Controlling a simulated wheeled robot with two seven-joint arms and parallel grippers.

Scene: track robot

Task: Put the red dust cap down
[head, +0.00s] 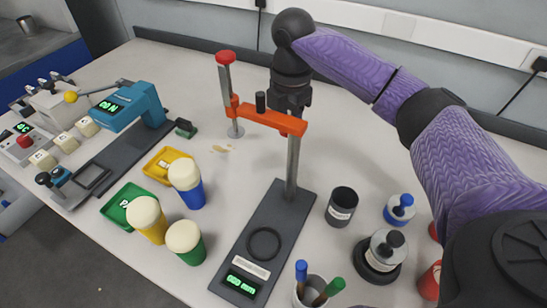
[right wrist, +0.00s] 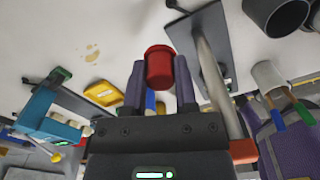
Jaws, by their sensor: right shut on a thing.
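The red dust cap (right wrist: 159,66) is between the two purple fingers of my right gripper (right wrist: 159,82) in the right wrist view. The fingers close on its sides, and it appears held above the pale bench. In the head view my right gripper (head: 290,97) hangs from the purple arm, just behind the post and orange crossarm of the gauge stand. Its fingertips and the cap are hidden there. My left gripper is in neither view.
The stand's black base (head: 250,228) and orange crossarm (head: 262,118) are close to my gripper. Cream-topped bottles (head: 185,183), a yellow tray (head: 158,168) and a green tray (head: 112,213) are left. A dark cup (head: 341,207) is right. Bench around the stain (head: 222,149) is clear.

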